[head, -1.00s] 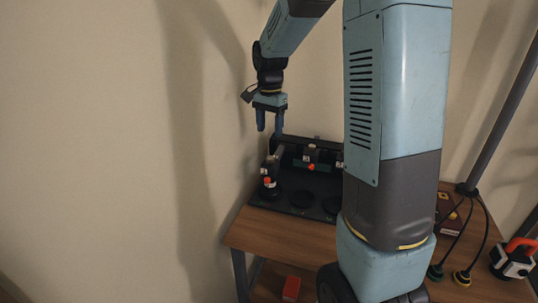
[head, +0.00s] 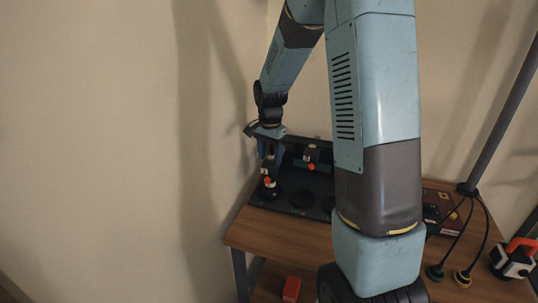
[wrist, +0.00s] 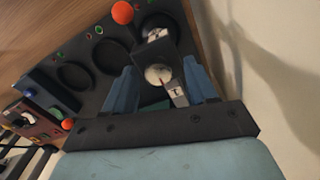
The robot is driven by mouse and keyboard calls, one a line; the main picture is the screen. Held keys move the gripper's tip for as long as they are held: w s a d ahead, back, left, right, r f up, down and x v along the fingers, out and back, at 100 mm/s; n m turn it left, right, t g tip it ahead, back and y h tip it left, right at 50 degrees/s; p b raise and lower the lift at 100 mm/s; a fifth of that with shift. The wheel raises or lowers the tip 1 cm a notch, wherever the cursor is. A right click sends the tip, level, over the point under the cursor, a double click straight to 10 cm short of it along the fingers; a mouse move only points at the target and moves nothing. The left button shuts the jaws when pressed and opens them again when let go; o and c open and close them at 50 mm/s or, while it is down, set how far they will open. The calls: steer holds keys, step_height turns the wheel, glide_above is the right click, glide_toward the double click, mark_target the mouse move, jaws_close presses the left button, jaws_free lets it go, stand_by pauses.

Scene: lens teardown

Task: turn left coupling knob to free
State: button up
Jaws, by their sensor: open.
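The left coupling unit (head: 269,187) stands at the left end of the black fixture, with an orange ball on it. In the wrist view, a pale round knob (wrist: 157,74) sits on its dark block, with a small marked tab beside it; I cannot tell its setting. My gripper (head: 268,157) is open and points down over this unit. In the wrist view, my gripper (wrist: 160,70) has one blue finger on each side of the block and knob. Whether the fingers touch is not clear. The orange ball (wrist: 122,12) is beyond the fingers.
The black fixture (head: 302,212) sits on a wooden table (head: 275,232) near the wall. A second unit with an orange ball (head: 311,167) stands to the right. Round recesses (wrist: 75,76) lie beside the left unit. A red-brown box (head: 440,208) is farther right.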

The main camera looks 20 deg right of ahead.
steer(key=shift+c, duration=0.4)
steer(key=c, duration=0.9)
steer(key=shift+a, duration=0.25)
steer(key=shift+c, duration=0.4)
steer(key=shift+d, duration=0.15)
